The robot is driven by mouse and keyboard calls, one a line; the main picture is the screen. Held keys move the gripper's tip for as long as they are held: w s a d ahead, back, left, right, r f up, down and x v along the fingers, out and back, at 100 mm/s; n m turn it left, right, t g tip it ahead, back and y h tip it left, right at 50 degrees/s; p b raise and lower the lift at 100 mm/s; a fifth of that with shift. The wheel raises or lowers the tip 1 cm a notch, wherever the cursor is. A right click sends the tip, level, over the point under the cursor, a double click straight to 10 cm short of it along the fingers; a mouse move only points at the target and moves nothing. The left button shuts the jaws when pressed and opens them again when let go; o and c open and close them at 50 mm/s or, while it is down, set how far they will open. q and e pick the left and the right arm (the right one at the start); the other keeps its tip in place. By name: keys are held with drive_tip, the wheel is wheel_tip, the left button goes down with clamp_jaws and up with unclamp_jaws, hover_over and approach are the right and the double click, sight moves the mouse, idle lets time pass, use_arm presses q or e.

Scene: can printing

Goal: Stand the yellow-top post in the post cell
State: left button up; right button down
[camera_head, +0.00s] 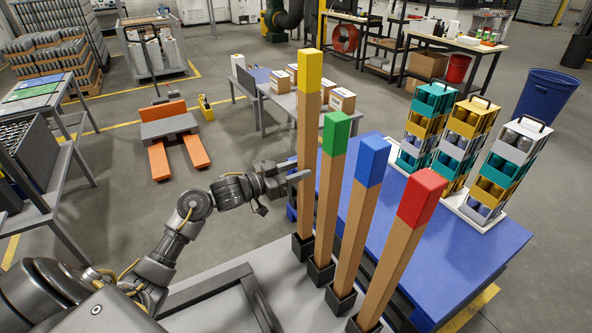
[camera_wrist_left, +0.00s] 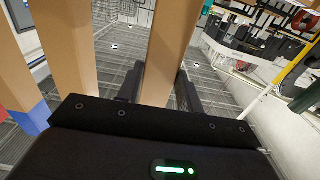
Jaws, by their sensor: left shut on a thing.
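The yellow-top post (camera_head: 309,110) is nearly upright at the far end of a row of posts. Its lower end meets the black post cell (camera_head: 302,249); I cannot tell how deep it sits. Its top stands clearly higher than the others. My left gripper (camera_head: 300,175) is shut on this post around its middle. In the left wrist view the brown post (camera_wrist_left: 168,50) lies between the two dark fingers of the left gripper (camera_wrist_left: 158,88). My right gripper is not in view.
Green-top (camera_head: 336,135), blue-top (camera_head: 371,163) and red-top (camera_head: 420,198) posts stand close by in black cells. A blue table (camera_head: 455,255) behind them carries three stacks of colored can carriers (camera_head: 465,130). A grey worktop (camera_head: 285,290) lies in front.

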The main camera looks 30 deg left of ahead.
use_arm(q)
drive_tip(key=shift+p, duration=0.6)
idle(0.6)
drive_tip(key=shift+f+b, duration=1)
drive_tip(key=shift+f, duration=0.55)
drive_tip(key=shift+f+b, duration=2.1)
drive_tip(key=shift+f, duration=1.4)
drive_tip(key=o, duration=1.2)
drive_tip(key=shift+c, duration=0.2)
drive_tip(key=shift+s, duration=0.1)
drive_tip(key=shift+s+a+f, duration=0.1)
drive_tip(key=shift+s+a, duration=0.05)
drive_tip(key=shift+s, duration=0.05)
drive_tip(key=b, duration=0.3)
approach(300, 196)
drive_tip(key=shift+v, duration=1.1)
